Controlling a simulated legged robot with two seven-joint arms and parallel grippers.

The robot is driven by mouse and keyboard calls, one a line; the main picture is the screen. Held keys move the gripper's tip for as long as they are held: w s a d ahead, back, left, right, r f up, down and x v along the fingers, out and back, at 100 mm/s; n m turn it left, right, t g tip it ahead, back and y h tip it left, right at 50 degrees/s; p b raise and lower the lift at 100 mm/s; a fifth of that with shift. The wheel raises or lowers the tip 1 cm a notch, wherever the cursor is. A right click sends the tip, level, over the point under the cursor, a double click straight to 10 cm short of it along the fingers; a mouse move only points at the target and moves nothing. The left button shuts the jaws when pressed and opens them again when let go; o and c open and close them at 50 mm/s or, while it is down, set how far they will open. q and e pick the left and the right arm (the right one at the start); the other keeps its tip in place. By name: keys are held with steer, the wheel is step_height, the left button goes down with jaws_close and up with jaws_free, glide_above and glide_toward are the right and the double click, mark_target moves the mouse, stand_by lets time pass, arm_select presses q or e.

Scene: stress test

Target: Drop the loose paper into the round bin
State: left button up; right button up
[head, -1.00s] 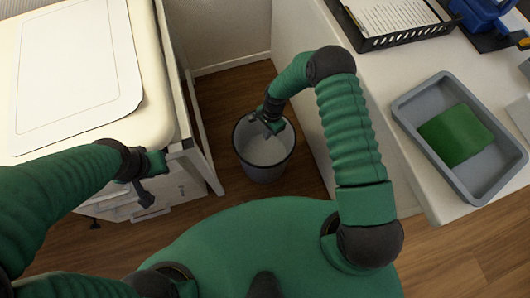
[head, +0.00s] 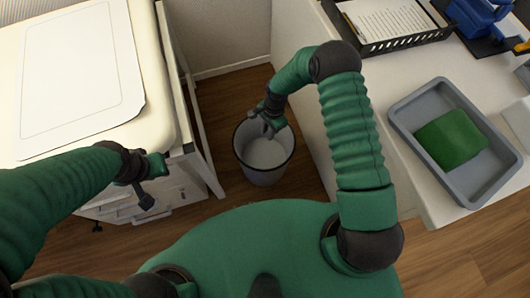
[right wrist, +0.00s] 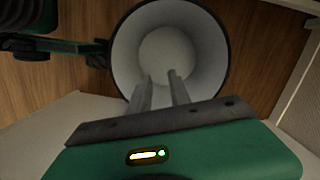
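The round bin (head: 264,172) stands on the floor between the two furniture pieces. It has a dark rim and a pale interior, also seen in the right wrist view (right wrist: 205,45), where I make out no paper inside. My right gripper (head: 270,127) is above the bin's far rim, pointing down. In the wrist view its two fingers (right wrist: 160,88) are apart with nothing between them. My left gripper (head: 147,200) hangs beside the left cabinet's edge; its opening is unclear. A large white sheet (head: 80,75) lies on the cabinet top. I cannot tell which paper is the loose one.
A black wire tray (head: 405,42) holding printed paper (head: 385,18) sits on the right white counter (head: 375,85). A grey tray (head: 408,122) holds a green folded item (head: 450,140). A blue device (head: 480,18) stands behind. Counter and cabinet flank the bin closely.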

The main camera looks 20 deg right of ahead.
step_height(320, 180, up, 12)
steer(key=d+p, duration=0.1)
steer(key=p, duration=0.2)
steer(key=shift+w+d, duration=0.3)
steer(key=shift+w, duration=0.05)
